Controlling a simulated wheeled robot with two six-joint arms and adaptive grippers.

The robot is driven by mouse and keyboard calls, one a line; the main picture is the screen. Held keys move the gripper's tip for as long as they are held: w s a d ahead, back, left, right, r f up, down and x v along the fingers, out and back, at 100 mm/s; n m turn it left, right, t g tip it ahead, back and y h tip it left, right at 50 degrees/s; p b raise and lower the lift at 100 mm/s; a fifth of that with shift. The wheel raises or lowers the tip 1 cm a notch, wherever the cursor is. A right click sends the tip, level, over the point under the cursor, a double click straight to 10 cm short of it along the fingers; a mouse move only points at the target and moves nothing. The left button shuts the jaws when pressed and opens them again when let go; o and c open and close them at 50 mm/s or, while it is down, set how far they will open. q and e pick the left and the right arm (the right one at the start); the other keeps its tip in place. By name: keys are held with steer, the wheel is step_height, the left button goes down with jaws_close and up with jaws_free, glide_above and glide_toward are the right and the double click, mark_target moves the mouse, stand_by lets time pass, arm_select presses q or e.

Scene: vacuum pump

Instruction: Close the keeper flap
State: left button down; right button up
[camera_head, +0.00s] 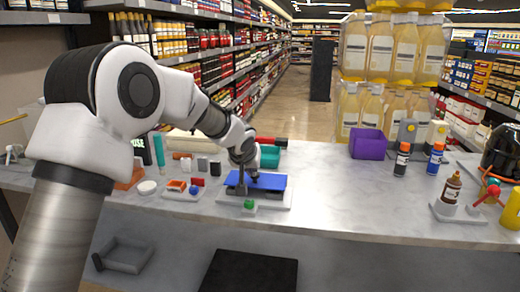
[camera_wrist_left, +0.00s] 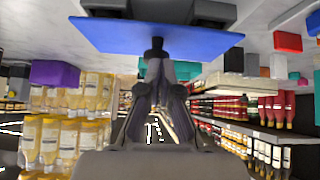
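The blue flap (camera_head: 270,182) lies about flat on top of a small fixture on a light base plate (camera_head: 232,199) on the counter. The flap also shows as a blue plate in the left wrist view (camera_wrist_left: 200,43), with dark blocks behind it. My left gripper (camera_head: 250,178) is at the flap's upper side in the head view. In the left wrist view its fingers (camera_wrist_left: 157,62) come together at a small dark knob (camera_wrist_left: 156,47) in front of the flap and look shut on it. The flap's hinge is hard to make out. My right gripper is not in view.
A green block (camera_head: 249,204) sits at the front of the base plate. To the left stand a tray with small coloured parts (camera_head: 183,194) and a white dish (camera_head: 147,187). A purple bin (camera_head: 366,144) and bottles (camera_head: 402,160) stand right. The counter between is clear.

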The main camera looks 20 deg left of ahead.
arm_select(q)
steer(key=shift+s+f, duration=0.25)
steer(key=shift+f, duration=0.15)
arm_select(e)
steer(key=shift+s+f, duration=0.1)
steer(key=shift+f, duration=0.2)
arm_select(q)
steer(key=shift+r, duration=0.1)
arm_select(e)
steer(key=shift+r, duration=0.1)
